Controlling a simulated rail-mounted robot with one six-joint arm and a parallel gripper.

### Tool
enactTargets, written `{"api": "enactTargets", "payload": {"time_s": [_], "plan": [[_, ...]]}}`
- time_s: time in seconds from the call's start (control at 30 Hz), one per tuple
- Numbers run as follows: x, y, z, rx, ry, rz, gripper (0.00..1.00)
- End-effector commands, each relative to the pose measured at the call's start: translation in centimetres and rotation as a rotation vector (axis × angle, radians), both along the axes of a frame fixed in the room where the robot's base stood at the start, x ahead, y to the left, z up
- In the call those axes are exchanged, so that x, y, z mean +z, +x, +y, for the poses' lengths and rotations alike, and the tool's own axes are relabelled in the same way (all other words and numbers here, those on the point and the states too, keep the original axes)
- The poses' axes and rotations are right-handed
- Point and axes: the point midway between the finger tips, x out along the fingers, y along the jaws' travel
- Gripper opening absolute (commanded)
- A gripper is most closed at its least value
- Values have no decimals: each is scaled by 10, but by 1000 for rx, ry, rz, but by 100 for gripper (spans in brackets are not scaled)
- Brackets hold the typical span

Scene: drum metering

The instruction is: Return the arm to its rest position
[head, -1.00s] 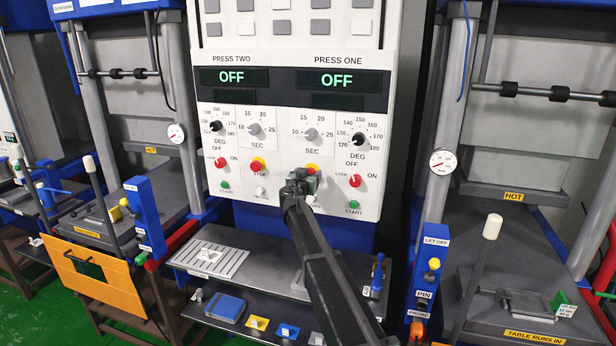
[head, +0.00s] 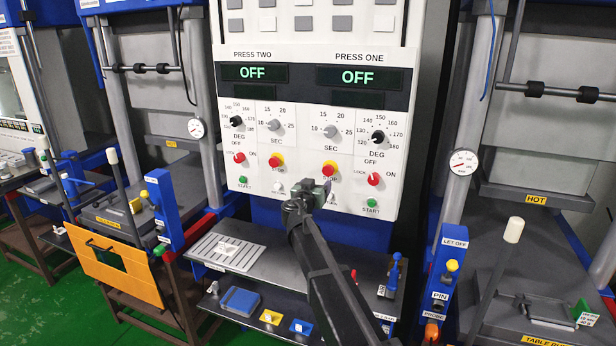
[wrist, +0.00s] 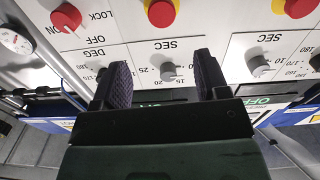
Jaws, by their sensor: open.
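My arm (head: 325,268) reaches up from the bottom of the head view toward the white control panel (head: 313,210). My gripper (head: 308,192) is in front of the panel's lower part, under PRESS ONE. It hides part of the panel's bottom edge near the red and yellow stop button (head: 328,171). In the wrist view my gripper (wrist: 162,80) is open, with two dark fingers apart and nothing between them but the panel behind. A grey SEC knob (wrist: 168,71) shows past the gap. Whether the fingers touch the panel cannot be told.
Both displays (head: 359,77) read OFF. Below the panel is a shelf with a slotted plate (head: 226,251) and, lower, a blue block (head: 240,300). A press with a HOT label (head: 536,200) stands at right; another, with an orange guard (head: 112,268), at left. Green floor lies at lower left.

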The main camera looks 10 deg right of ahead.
Motion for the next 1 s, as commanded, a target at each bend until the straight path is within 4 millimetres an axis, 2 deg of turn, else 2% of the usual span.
{"api": "enactTargets", "payload": {"time_s": [0.07,0.1,0.17,0.27,0.3,0.37,0.4,0.5,0.6,0.7,0.8,1.0], "plan": [[-6,-6,-9,-56,-71,76,68],[-14,-18,-18,-103,-98,154,68],[-38,-56,-34,-175,-111,331,68],[-84,-133,-59,-216,-78,684,68],[-102,-167,-65,-199,-50,830,68],[-128,-221,-69,-133,5,1045,68],[-142,-258,-67,-64,52,1178,68],[-165,-344,-55,150,181,1429,68],[-171,-405,-43,311,317,1535,68],[-172,-434,-46,339,408,1532,68],[-172,-430,-55,319,419,1526,68],[-172,-429,-54,318,417,1525,68]]}}
